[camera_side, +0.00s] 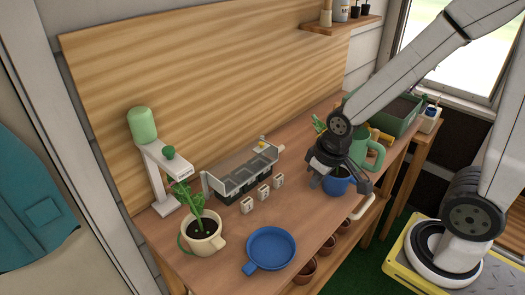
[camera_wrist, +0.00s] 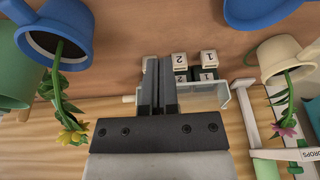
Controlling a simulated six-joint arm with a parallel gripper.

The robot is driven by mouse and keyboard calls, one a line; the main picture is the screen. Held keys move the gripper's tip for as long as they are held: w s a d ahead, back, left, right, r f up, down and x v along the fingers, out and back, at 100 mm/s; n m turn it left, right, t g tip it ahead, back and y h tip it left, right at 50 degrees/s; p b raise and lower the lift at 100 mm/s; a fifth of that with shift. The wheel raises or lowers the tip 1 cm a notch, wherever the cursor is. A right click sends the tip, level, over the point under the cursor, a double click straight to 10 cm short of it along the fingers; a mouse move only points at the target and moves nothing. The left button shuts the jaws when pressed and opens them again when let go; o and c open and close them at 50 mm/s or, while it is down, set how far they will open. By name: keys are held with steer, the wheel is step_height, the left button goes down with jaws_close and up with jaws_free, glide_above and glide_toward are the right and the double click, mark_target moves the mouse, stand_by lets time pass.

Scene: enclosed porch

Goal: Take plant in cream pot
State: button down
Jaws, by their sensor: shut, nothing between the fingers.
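The cream pot (camera_side: 203,243) stands upright on the bench at the left in the side view, with dark soil and a leafy green plant (camera_side: 190,203). In the wrist view the cream pot (camera_wrist: 278,54) is at the right, its plant bearing a pink flower (camera_wrist: 284,131). My gripper (camera_side: 318,181) is shut and empty, well to the right of the cream pot in the side view and close beside a blue pot. In the wrist view its fingers (camera_wrist: 159,84) are together, apart from the cream pot.
The blue pot (camera_wrist: 56,28) holds another plant, beside a green container (camera_wrist: 14,72). A blue dish (camera_side: 271,247) lies right of the cream pot. A clear tray (camera_side: 243,174), numbered blocks (camera_side: 264,193) and a green-topped stand (camera_side: 157,165) are behind.

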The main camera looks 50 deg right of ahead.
steer(key=shift+c, duration=1.6)
jaws_free()
steer(key=shift+a, duration=0.1)
steer(key=g, duration=0.3)
glide_above(216, 239)
steer(key=shift+s+a+f, duration=0.15)
steer(key=shift+a+f, duration=0.05)
steer(key=shift+f, duration=1.4)
steer(key=shift+d+f, duration=0.1)
steer(key=shift+d+f, duration=0.1)
steer(key=shift+f, duration=2.4)
